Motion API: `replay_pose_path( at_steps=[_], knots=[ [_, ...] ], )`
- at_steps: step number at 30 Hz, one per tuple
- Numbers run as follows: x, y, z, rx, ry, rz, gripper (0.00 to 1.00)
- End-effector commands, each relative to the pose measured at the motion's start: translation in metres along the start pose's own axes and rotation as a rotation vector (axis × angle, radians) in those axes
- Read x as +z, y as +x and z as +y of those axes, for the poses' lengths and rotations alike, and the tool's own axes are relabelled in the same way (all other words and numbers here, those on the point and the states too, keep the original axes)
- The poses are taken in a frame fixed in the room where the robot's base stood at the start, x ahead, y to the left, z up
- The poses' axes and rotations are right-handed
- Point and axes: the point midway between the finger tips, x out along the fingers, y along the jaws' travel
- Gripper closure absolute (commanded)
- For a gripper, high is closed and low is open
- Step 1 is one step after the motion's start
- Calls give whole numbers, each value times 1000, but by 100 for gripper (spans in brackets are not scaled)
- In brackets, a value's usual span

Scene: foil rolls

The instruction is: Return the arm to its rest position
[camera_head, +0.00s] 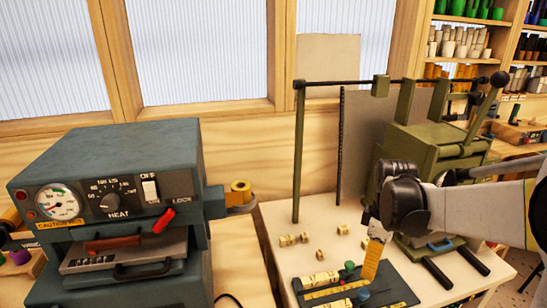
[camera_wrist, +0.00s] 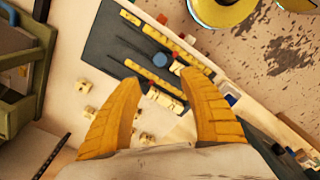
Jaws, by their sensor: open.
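My gripper (camera_head: 372,260) hangs at the right over the pale worktable (camera_head: 285,255), in front of the olive press. My arm (camera_head: 480,208) reaches in from the right edge. In the wrist view my gripper (camera_wrist: 160,78) shows two yellow fingers spread wide apart with nothing held between them. Beyond the fingertips lies a dark tray (camera_wrist: 98,45) with cream and yellow bars and small coloured knobs; the same tray (camera_head: 402,293) shows at the bottom of the head view. My gripper's height above the tray is hard to tell.
A blue-grey heater machine (camera_head: 120,155) stands at the left, with a yellow spool (camera_head: 240,192) beside it. The olive press (camera_head: 440,150) and a tall thin post (camera_head: 298,150) stand on the worktable. Several small cream pieces (camera_head: 290,240) lie loose there.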

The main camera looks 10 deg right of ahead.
Motion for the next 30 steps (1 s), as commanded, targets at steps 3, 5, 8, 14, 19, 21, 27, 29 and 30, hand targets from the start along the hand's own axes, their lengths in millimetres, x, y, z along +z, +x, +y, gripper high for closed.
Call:
replay_pose_path(
  at_steps=[3, 5, 8, 14, 19, 21, 27, 29, 30],
  knots=[
    [-6, -14, -16, 43, 63, 22, 50],
    [-11, -25, -31, 81, 123, 47, 50],
    [-20, -44, -60, 153, 256, 116, 50],
    [-31, -67, -118, 253, 533, 313, 50],
    [-34, -71, -153, 270, 715, 475, 50],
    [-35, -71, -162, 267, 765, 522, 50],
    [-35, -70, -170, 259, 820, 574, 50],
    [-35, -70, -170, 259, 820, 574, 50],
    [-35, -70, -170, 259, 820, 574, 50]
  ],
)
